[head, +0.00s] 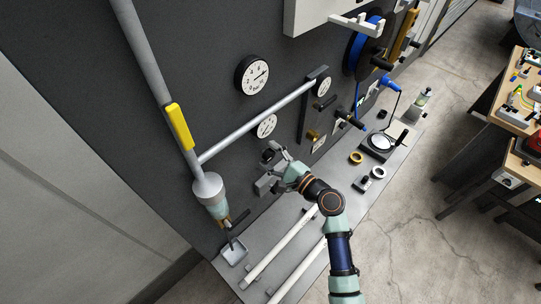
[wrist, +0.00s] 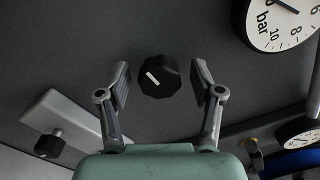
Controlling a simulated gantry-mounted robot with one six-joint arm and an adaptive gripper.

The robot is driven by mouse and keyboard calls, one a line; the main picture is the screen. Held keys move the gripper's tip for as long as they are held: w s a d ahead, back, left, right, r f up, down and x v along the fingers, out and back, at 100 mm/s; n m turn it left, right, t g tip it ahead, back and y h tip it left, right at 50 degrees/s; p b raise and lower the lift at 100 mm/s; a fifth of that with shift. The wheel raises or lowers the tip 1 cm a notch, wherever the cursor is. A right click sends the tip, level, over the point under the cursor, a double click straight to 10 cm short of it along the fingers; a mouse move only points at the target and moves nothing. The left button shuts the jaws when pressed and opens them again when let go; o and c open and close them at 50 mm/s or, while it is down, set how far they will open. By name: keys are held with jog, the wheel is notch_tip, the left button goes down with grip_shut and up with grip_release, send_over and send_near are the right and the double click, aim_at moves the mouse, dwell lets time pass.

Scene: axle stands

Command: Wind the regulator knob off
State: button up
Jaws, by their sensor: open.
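The regulator knob, taken here as the black faceted knob (wrist: 158,77) with a white pointer line, is on the dark panel in the wrist view. In the head view this black knob (head: 268,155) is small and partly covered by my gripper. My gripper (wrist: 160,82) is open, with one finger on each side of the knob and a visible gap on both sides. The pointer line slants from upper left to lower right. In the head view my gripper (head: 272,164) is close to the panel. Whether the knob lies fully between the finger pads in depth cannot be told.
A bar gauge (wrist: 284,18) is up and right of the knob. A grey block (wrist: 72,118) with a smaller black knob (wrist: 49,146) is at lower left. In the head view, a grey pipe (head: 256,124) crosses the panel above my gripper, and white bars (head: 276,252) lie below.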

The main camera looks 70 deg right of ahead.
jog(key=v, duration=1.2)
dwell(0.3)
